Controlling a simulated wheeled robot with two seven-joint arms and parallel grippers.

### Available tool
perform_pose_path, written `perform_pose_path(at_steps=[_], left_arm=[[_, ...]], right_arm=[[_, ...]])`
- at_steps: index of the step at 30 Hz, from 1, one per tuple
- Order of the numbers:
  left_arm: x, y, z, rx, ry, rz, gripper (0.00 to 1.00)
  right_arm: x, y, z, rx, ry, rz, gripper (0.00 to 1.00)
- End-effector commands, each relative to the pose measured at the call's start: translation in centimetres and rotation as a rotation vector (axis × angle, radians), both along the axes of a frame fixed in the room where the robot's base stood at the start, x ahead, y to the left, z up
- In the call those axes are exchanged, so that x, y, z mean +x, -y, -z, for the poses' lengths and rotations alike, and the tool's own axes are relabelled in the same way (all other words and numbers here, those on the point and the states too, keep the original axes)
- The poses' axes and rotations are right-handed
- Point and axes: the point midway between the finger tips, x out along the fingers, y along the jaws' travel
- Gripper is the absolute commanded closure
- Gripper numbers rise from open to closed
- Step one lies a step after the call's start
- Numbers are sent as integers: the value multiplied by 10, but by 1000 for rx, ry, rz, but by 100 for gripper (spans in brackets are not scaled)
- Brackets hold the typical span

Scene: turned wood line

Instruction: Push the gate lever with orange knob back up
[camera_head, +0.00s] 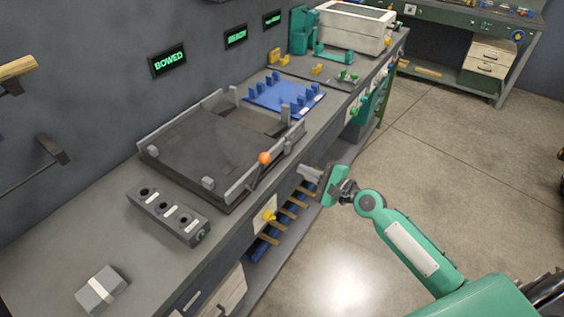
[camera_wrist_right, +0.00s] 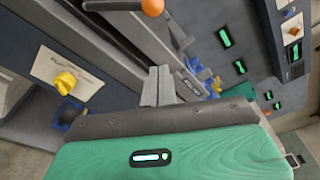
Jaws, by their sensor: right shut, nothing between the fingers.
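The gate lever's orange knob (camera_head: 265,158) is at the front edge of the dark tray-like fixture (camera_head: 187,150) on the bench. Its thin rod runs from the knob down and slightly left in the head view. My left gripper is not in view.
A grey block with several holes (camera_head: 168,214) stands left of the lever. A yellow knob (camera_head: 268,215) sits on the bench front, above a shelf with blue holders. A blue board (camera_head: 284,94) lies farther back. The wall sign (camera_head: 168,61) reads "BOWED". Floor at right is clear.

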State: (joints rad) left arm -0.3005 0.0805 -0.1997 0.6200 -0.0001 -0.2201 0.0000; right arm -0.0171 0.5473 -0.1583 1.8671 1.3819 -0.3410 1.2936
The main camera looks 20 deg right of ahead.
Motion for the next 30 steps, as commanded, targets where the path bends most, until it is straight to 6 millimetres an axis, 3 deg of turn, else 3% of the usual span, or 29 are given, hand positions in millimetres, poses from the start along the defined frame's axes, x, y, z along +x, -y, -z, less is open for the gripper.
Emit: perform_pose_path(at_steps=[5,18,24,30], left_arm=[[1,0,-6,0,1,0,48],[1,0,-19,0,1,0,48],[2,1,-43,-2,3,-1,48],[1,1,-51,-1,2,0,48]], right_arm=[[15,-9,-1,0,1,1,100],[86,-52,5,1,1,0,100],[68,-64,-9,-1,-1,0,100],[60,-71,-13,-1,0,-1,100]])
